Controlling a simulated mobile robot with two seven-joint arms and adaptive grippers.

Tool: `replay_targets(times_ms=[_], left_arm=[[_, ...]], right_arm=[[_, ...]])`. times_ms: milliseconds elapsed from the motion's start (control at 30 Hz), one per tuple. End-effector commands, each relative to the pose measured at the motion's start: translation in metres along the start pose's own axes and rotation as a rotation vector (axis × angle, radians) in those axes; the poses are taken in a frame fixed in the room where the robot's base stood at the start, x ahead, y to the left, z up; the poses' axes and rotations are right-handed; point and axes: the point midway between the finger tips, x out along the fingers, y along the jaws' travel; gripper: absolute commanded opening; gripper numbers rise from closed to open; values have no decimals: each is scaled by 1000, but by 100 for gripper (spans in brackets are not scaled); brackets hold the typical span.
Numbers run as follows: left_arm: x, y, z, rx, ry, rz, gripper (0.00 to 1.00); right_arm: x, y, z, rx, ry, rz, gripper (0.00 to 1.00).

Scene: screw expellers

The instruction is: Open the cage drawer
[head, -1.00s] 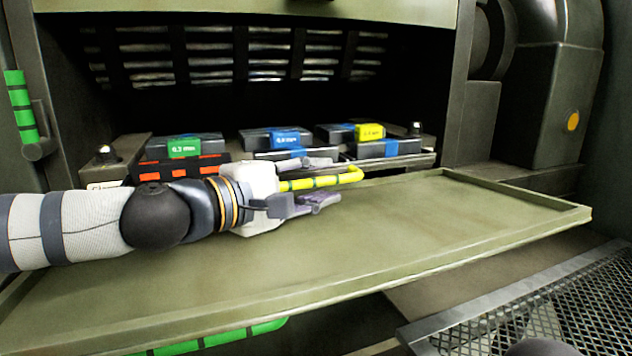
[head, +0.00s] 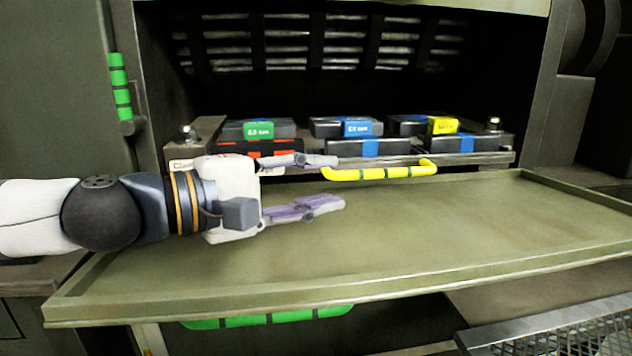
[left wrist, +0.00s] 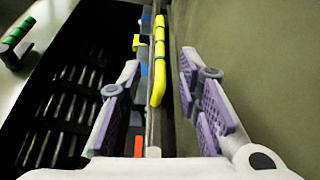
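The cage drawer (head: 475,158) sits at the back of the olive shelf in the head view, with several cases on it. Its yellow handle with dark bands (head: 380,173) runs along the front. My left gripper (head: 338,182) is open at the handle's left end. In the head view its upper finger lies just above that end and its lower finger below it. In the left wrist view, the handle (left wrist: 159,60) appears between the spread fingers, nearer the left one, with no visible grip. My right gripper is not in view.
The olive shelf (head: 450,215) has a raised rim and is clear in front of the drawer. A green banded handle (head: 265,318) is below it, and another (head: 120,88) is at the left. A metal mesh (head: 560,335) is at the lower right.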

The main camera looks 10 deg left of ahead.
Motion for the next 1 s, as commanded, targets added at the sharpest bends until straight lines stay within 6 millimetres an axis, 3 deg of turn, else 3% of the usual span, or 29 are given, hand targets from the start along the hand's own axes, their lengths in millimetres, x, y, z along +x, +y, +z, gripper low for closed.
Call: replay_targets(times_ms=[67, 200, 300, 367, 500, 800, 1000], left_arm=[[0, 0, 0, -2, 0, -1, 32], [0, 25, 4, -190, -18, -81, 32], [-2, 30, 0, -324, -11, -134, 32], [3, 22, -3, -358, -8, -150, 32], [34, 6, -6, -370, -7, -161, 32], [102, 0, -2, -365, -8, -155, 32], [118, 0, -1, -363, -8, -152, 32]], right_arm=[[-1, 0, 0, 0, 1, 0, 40], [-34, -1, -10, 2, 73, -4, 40], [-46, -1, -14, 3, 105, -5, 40], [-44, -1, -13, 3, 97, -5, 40], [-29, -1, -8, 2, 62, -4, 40], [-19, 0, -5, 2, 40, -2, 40], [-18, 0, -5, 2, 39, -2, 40]])
